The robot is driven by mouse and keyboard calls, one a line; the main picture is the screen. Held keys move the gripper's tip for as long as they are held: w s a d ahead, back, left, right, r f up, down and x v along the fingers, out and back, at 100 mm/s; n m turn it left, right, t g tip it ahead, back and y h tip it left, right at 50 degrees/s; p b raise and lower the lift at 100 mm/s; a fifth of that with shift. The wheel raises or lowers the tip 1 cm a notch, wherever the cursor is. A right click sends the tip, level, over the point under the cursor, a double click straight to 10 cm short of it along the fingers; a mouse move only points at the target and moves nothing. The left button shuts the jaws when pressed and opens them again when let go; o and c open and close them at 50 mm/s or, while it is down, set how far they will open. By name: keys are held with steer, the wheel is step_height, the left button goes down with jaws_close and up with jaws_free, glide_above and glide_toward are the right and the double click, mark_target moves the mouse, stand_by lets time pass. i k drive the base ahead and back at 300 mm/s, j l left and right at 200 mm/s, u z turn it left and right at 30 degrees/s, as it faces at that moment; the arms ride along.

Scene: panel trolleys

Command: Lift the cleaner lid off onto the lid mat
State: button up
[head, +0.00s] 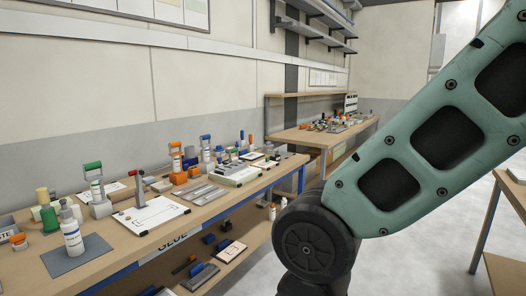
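A white bottle (73,237) with a narrow top and a small printed label stands upright at the near left of the long bench. It stands on a dark grey mat (95,256). I cannot tell whether this is the cleaner, and no lid mat can be made out for certain. Several other upright items with coloured tops stand behind it, among them a green-topped one (94,186) and an orange-topped one (177,163). Their labels are too small to read. My gripper is out of view; only a green link of my arm shows at the right.
The wooden bench (212,213) carries a GLUE label on its front edge. A white board (150,217) with a red-topped clamp lies mid-bench. A lower shelf (233,262) holds boards and blue items. A second bench (300,134) stands behind. Grey floor is open at the right.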

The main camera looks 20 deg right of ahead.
mark_target(219, 148)
steer(key=i+z, duration=0.2)
steer(key=i+l+z, duration=0.25)
steer(key=i+z, duration=0.2)
steer(key=i, duration=0.55)
steer(key=i+j+z, duration=0.15)
steer(key=i+z, duration=0.3)
steer(key=i, duration=0.5)
steer(key=i+l, duration=0.1)
steer(key=i, duration=0.45)
steer(key=i+l, duration=0.1)
steer(key=i, duration=0.45)
steer(key=i+u, duration=0.25)
steer(key=u, duration=0.2)
steer(key=i+l+u, duration=0.2)
steer(key=u, duration=0.25)
steer(key=i+l+u, duration=0.2)
steer(key=u, duration=0.25)
steer(key=i+l+u, duration=0.1)
steer(key=u, duration=0.35)
steer(key=i+l+u, duration=0.15)
steer(key=u, duration=0.3)
steer(key=i+l+u, duration=0.2)
steer(key=u, duration=0.25)
steer(key=i+l+u, duration=0.1)
steer(key=l+u, duration=0.15)
steer(key=u, duration=0.2)
steer(key=l+u, duration=0.25)
steer(key=u, duration=0.2)
steer(key=i, duration=0.05)
